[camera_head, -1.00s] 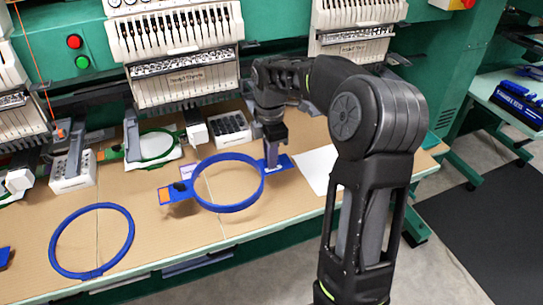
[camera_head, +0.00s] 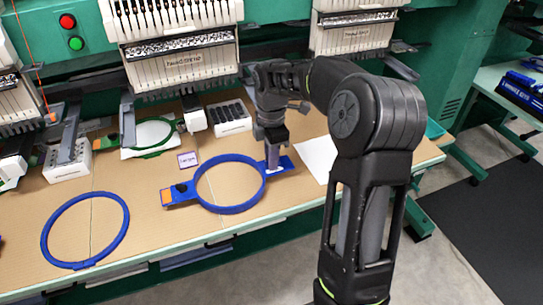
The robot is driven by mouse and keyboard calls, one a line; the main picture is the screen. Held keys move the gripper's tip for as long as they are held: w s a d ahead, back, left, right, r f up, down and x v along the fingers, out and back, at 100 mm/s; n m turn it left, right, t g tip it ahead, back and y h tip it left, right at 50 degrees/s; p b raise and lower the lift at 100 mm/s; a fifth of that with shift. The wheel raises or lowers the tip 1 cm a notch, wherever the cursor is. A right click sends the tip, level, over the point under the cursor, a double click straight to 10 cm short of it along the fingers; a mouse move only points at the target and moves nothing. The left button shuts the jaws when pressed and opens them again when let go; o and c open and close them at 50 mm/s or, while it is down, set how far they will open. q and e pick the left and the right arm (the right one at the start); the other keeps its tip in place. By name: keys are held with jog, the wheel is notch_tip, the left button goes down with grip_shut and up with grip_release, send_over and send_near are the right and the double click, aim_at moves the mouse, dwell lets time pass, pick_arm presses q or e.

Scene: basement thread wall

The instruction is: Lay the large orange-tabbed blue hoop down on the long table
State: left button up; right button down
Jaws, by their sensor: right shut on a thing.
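The large blue hoop (camera_head: 232,209) has an orange-marked tab (camera_head: 167,197) at its left end and a blue tab (camera_head: 288,166) at its right end. My right gripper (camera_head: 273,165) points down and is shut on the right tab. The hoop is level and at or just above the tan top of the long table (camera_head: 140,235); I cannot tell whether it touches all round. My left gripper is not in view.
A plain blue hoop (camera_head: 47,245) lies to the left on the table. Behind are a small label card (camera_head: 187,160), a green hoop (camera_head: 152,151), a tray of dark spools (camera_head: 229,117) and embroidery machine heads (camera_head: 184,70). A white sheet (camera_head: 317,157) lies to the right.

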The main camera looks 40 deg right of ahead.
jog(key=shift+f, duration=0.25)
dwell(0.4)
jog(key=c, duration=1.4)
grip_release()
jog(key=shift+o, duration=0.2)
jog(key=shift+r, duration=0.1)
jog(key=shift+r, duration=3.8)
